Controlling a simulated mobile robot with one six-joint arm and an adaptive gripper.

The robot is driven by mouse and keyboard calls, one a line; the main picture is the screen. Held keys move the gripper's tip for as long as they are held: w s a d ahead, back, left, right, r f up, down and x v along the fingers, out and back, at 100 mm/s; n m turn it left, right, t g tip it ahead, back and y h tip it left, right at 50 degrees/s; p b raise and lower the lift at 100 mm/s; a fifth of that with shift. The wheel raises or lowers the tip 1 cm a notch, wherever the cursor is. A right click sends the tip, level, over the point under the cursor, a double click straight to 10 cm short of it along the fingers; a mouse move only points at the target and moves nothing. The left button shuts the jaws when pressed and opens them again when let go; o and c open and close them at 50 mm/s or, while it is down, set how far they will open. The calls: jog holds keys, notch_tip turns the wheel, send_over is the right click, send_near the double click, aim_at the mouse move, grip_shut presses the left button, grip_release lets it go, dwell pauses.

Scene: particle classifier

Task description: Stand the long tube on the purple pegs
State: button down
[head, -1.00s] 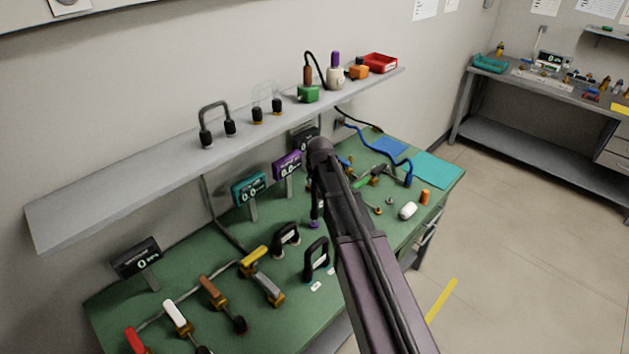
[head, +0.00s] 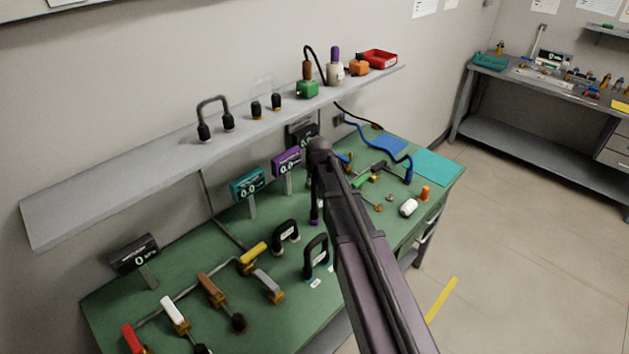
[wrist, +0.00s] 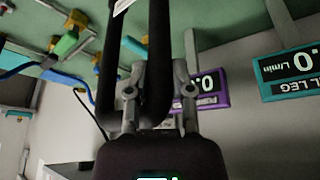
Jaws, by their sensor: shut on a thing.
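My gripper (wrist: 158,90) is shut on a long black tube (wrist: 158,55), a narrow loop with its bend near my palm in the wrist view. The tube's far ends run out of the top of that view. In the head view my own arm hides the gripper and most of the tube. A dark upright piece (head: 314,204) shows left of the arm, with a small purple part (head: 313,222) just beneath it, probably a purple peg. I cannot tell whether they touch, and no second purple peg shows clearly.
A purple meter (head: 286,162) and a teal meter (head: 248,184) stand behind on the green bench (head: 205,255). Black labelled loops (head: 316,257) and coloured-handled valves (head: 211,290) stand at the front left. The grey shelf (head: 120,180) hangs above, bearing a short black loop (head: 214,118).

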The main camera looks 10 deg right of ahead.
jog(key=shift+f+b, duration=0.8)
jog(key=shift+f, duration=0.05)
jog(key=shift+c, duration=2.1)
grip_release()
jog(key=shift+s, duration=0.1)
